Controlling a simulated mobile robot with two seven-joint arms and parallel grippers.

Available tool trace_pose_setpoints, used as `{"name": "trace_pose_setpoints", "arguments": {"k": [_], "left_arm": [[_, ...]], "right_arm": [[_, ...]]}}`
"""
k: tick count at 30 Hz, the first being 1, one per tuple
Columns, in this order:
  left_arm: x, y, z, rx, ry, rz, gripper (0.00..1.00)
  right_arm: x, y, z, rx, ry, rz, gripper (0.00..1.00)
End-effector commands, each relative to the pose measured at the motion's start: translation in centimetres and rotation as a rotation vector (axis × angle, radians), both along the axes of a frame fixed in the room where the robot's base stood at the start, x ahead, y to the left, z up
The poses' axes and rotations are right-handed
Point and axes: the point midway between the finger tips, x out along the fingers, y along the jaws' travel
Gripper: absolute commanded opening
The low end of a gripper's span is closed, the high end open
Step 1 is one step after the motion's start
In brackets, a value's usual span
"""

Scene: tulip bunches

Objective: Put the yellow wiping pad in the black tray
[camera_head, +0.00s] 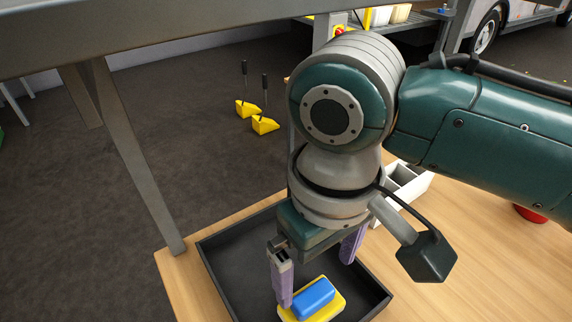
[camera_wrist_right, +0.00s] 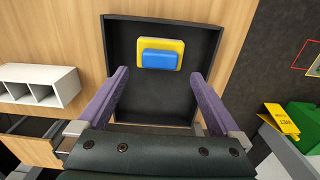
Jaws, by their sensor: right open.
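The yellow wiping pad (camera_head: 336,306) has a blue block on its top. It lies inside the black tray (camera_head: 228,286), towards the tray's near side in the head view. In the right wrist view the pad (camera_wrist_right: 146,44) lies flat on the floor of the tray (camera_wrist_right: 111,70), near its far wall. My right gripper (camera_head: 316,283) is open and empty above the tray, its purple fingers apart and pointing down. The right wrist view shows nothing between the fingers, with the pad beyond the tips. My left gripper is not in view.
A white compartment box (camera_head: 408,184) stands on the wooden table (camera_head: 440,270) behind my right wrist. A red object (camera_head: 530,214) is partly hidden under my right arm. A grey post (camera_head: 130,160) rises at the table's left corner. Bare tabletop lies right of the tray.

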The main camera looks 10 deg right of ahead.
Motion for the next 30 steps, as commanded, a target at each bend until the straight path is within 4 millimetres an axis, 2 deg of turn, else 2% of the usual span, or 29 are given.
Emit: {"name": "trace_pose_setpoints", "arguments": {"k": [3, 8, 12, 15, 17, 25, 27, 30], "left_arm": [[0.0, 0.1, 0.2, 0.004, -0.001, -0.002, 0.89], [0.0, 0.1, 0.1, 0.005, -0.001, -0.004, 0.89], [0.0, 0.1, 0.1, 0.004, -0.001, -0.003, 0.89], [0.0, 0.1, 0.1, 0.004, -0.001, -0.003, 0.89], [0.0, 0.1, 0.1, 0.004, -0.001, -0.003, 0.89], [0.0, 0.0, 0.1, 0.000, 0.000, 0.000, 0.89], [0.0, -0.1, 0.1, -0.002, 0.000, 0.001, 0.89], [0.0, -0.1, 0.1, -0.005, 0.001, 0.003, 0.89]], "right_arm": [[0.0, 0.0, 0.6, 0.000, -0.001, -0.001, 1.00], [-0.8, 0.8, 0.4, 0.033, -0.003, 0.015, 1.00], [-3.4, 2.9, 0.4, 0.147, -0.036, 0.044, 1.00], [-5.4, 3.2, 1.0, 0.235, -0.101, 0.025, 1.00], [-6.4, 2.2, 1.5, 0.254, -0.148, -0.006, 1.00], [-10.8, -6.6, 3.4, 0.116, -0.288, -0.151, 1.00], [-11.6, -8.1, 3.8, 0.077, -0.300, -0.166, 1.00], [-12.1, -9.2, 4.1, 0.047, -0.307, -0.176, 1.00]]}}
